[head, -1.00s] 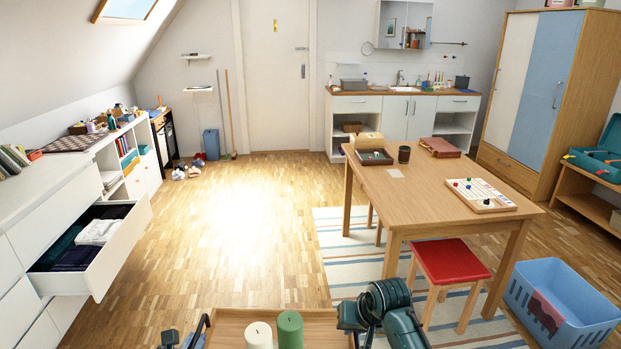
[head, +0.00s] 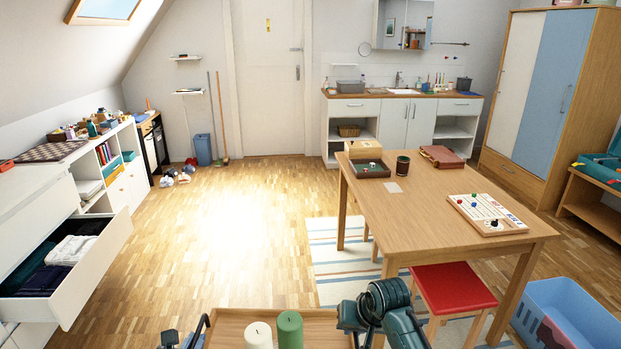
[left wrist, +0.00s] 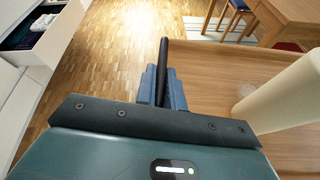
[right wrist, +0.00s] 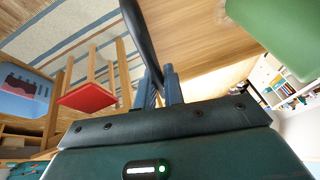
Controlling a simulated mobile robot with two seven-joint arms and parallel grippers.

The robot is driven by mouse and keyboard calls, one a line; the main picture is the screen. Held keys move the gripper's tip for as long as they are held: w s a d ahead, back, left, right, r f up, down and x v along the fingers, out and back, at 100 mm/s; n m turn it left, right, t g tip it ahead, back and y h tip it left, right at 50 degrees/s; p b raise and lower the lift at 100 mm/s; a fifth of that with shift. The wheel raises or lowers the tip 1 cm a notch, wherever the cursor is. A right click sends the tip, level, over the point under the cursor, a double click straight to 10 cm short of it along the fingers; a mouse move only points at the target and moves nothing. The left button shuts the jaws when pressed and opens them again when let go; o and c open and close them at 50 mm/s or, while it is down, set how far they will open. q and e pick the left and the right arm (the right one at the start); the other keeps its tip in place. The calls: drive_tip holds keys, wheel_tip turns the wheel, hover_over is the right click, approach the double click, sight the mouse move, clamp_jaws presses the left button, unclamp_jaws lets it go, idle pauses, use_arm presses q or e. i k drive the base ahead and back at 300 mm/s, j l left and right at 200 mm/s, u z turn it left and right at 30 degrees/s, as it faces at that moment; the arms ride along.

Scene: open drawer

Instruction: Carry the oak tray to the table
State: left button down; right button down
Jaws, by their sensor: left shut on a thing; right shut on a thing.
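The oak tray (head: 232,322) is at the bottom middle of the head view, held in front of me, with a white candle (head: 258,336) and a green candle (head: 290,330) standing upright on it. My left gripper (left wrist: 163,92) is shut on the tray's dark handle at its left side. My right gripper (right wrist: 160,90) is shut on the dark handle at the other side. In the head view, the left gripper is mostly cut off at the bottom edge. The wooden table (head: 432,213) stands ahead and to the right, apart from the tray.
On the table are a board game (head: 487,213), a dark cup (head: 402,166), a box (head: 372,170) and a brown case (head: 441,156). A red stool (head: 453,288) and blue basket (head: 568,310) stand at the right. An open drawer (head: 95,268) juts out left. Floor ahead is clear.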

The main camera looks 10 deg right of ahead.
sight(408, 208)
drive_tip(key=i+l, duration=0.1)
drive_tip(key=i, duration=2.15)
drive_tip(key=i+z, duration=0.1)
drive_tip(key=i, duration=1.4)
drive_tip(key=z, duration=1.85)
